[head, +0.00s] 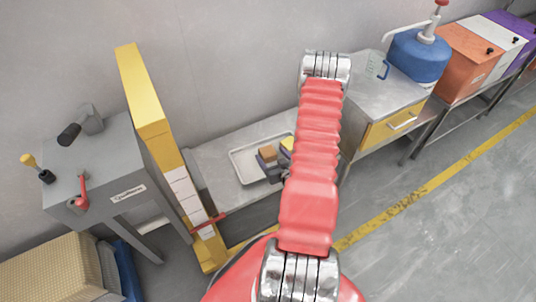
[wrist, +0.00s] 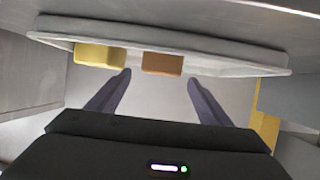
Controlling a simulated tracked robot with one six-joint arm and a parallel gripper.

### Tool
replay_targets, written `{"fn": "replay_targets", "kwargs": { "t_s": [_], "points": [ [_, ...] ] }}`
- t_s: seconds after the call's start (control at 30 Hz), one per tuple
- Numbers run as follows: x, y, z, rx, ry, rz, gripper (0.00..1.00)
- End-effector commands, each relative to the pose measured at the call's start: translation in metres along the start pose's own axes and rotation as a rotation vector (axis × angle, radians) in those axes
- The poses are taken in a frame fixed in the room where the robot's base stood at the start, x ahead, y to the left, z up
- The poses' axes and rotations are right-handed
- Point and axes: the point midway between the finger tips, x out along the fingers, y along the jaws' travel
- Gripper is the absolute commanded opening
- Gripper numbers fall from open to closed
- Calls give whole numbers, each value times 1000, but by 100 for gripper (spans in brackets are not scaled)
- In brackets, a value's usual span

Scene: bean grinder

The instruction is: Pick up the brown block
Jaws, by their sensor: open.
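The brown block (head: 267,153) rests on a pale tray (head: 236,163) on a low grey bench in the head view. In the wrist view the brown block (wrist: 162,63) lies just beyond the fingertips, roughly midway between them. My gripper (wrist: 160,77) is open, its two dark fingers spread wider than the block, with nothing between them. In the head view my gripper (head: 269,166) shows as dark fingers close to the block, partly hidden by my red arm. I cannot tell its exact height over the tray.
A yellow block (wrist: 100,54) lies on the tray left of the brown block, outside the left finger. The tray's raised rim (wrist: 170,40) runs behind both blocks. A yellow post (head: 160,140) stands left of the bench, and a cabinet with a yellow drawer (head: 393,127) stands right.

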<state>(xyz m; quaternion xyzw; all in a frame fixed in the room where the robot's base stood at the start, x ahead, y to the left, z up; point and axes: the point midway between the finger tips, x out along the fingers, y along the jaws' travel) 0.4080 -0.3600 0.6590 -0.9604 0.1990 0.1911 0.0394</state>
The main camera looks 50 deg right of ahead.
Motion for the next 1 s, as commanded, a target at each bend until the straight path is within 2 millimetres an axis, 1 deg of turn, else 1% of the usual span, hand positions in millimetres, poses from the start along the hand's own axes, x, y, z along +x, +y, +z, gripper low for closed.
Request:
{"fn": "replay_targets", "kwargs": {
  "t_s": [0.23, 0.3, 0.4, 0.93, 0.97, 1.0],
  "points": [
    [32, -1, 3, -2, 1, -2, 73],
    [39, -1, 3, -1, 0, -3, 73],
    [46, -1, 3, 0, 1, -2, 73],
    [46, -1, 3, 0, 0, -1, 73],
    [46, -1, 3, 0, 0, -1, 72],
    [46, -1, 3, 0, 0, -1, 69]
  ]
}}
